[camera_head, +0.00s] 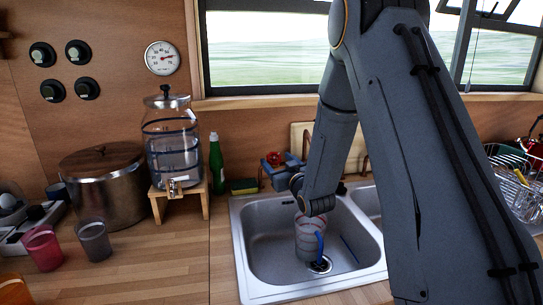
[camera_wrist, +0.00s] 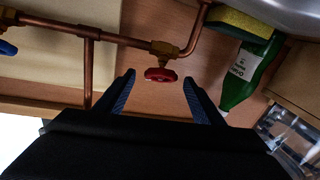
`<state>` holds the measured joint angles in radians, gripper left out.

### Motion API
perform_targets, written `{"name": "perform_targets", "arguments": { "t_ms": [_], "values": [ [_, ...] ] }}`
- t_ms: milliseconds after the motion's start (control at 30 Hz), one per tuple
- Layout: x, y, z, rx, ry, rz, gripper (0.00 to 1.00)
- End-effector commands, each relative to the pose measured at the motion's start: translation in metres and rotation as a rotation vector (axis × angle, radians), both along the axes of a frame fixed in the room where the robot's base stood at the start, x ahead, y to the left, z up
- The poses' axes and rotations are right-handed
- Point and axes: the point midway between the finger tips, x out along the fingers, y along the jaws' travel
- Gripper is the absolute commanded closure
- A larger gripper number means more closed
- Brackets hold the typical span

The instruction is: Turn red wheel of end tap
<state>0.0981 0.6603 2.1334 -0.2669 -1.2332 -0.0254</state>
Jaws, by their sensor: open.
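The red wheel (camera_wrist: 160,75) sits on a brass end tap (camera_wrist: 165,50) of a copper pipe, near the middle of the wrist view. My gripper (camera_wrist: 159,82) is open, with one blue-padded finger on each side of the wheel. Gaps show between the wheel and both fingers, so I see no contact. In the head view, the red wheel (camera_head: 273,157) shows behind the sink's left back corner, just beyond my gripper (camera_head: 284,161). The exact depth between fingertips and wheel is hard to tell.
A green bottle (camera_wrist: 240,75) and a yellow sponge (camera_wrist: 245,22) are close beside the tap. The sink (camera_head: 240,240) holds a clear jug (camera_head: 305,240). A glass dispenser (camera_head: 172,150) stands left. A blue-handled tap (camera_wrist: 7,48) is on the same pipework.

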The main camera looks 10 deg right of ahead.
Motion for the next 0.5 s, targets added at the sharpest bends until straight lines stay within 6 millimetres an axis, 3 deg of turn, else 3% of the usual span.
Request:
{"name": "perform_targets", "arguments": {
  "t_ms": [300, 500],
  "values": [
    [0.046, 0.008, 0.001, 0.001, -0.001, 0.0, 0.38],
    [0.065, 0.011, 0.0, 0.001, -0.001, -0.001, 0.38]
  ]
}}
